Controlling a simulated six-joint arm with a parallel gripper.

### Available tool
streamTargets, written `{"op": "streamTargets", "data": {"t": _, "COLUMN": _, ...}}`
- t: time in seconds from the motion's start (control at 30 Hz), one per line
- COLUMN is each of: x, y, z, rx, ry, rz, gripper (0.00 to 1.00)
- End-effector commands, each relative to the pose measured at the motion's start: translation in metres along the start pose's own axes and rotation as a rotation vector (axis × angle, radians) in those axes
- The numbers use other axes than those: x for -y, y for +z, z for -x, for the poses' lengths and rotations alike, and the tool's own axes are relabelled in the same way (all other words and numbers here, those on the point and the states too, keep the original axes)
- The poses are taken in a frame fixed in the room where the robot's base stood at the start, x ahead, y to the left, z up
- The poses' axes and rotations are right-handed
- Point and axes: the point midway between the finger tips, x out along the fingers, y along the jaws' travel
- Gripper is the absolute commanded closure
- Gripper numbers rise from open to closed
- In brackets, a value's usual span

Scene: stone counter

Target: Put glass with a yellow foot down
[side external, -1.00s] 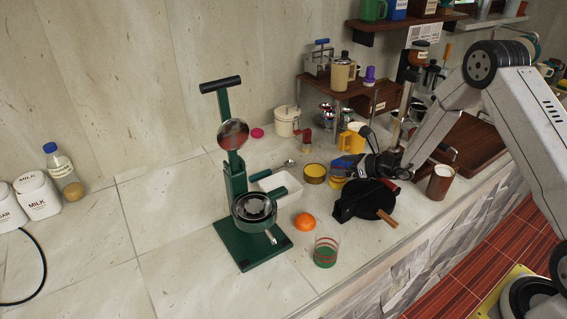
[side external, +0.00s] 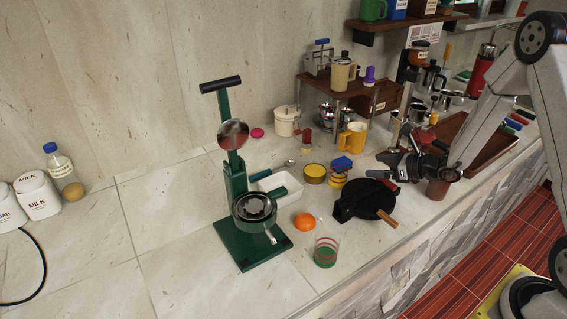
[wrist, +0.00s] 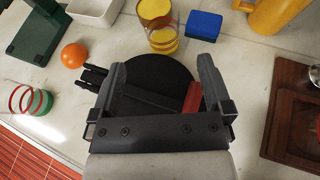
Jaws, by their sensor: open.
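The glass with a yellow foot (side external: 337,181) stands on the counter, near the blue block (side external: 343,162) and the yellow round tin (side external: 314,173). In the wrist view the glass (wrist: 163,41) shows red bands and a yellow bottom, beyond my fingertips and apart from them. My gripper (side external: 384,167) is open and empty, to the right of the glass and above the black pan. In the wrist view its two fingers (wrist: 161,72) are spread wide over the pan, with nothing between them. A similar glass with a green foot (side external: 326,252) stands near the front edge.
The black pan (side external: 372,205) lies below my gripper, with a red-handled thing (wrist: 192,98) showing there. An orange (side external: 304,221), a white tray (side external: 289,190) and a green press (side external: 237,190) stand to the left.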

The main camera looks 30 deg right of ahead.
Motion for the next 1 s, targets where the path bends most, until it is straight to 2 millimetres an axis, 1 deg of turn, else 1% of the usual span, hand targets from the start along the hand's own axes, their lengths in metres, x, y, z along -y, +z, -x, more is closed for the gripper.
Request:
{"op": "streamTargets", "data": {"t": 0.47, "x": 0.000, "y": 0.000, "z": 0.000, "rx": 0.000, "ry": 0.001, "rz": 0.001, "gripper": 0.00}}
{"op": "streamTargets", "data": {"t": 0.57, "x": -0.003, "y": 0.001, "z": -0.001, "rx": -0.005, "ry": 0.011, "rz": 0.010, "gripper": 0.00}}
{"op": "streamTargets", "data": {"t": 0.63, "x": -0.008, "y": 0.002, "z": -0.001, "rx": -0.013, "ry": 0.031, "rz": 0.029, "gripper": 0.00}}
{"op": "streamTargets", "data": {"t": 0.77, "x": -0.027, "y": 0.005, "z": -0.001, "rx": -0.046, "ry": 0.106, "rz": 0.097, "gripper": 0.00}}
{"op": "streamTargets", "data": {"t": 0.87, "x": -0.050, "y": 0.007, "z": 0.001, "rx": -0.084, "ry": 0.194, "rz": 0.186, "gripper": 0.00}}
{"op": "streamTargets", "data": {"t": 1.0, "x": -0.086, "y": 0.008, "z": 0.009, "rx": -0.151, "ry": 0.346, "rz": 0.353, "gripper": 0.00}}
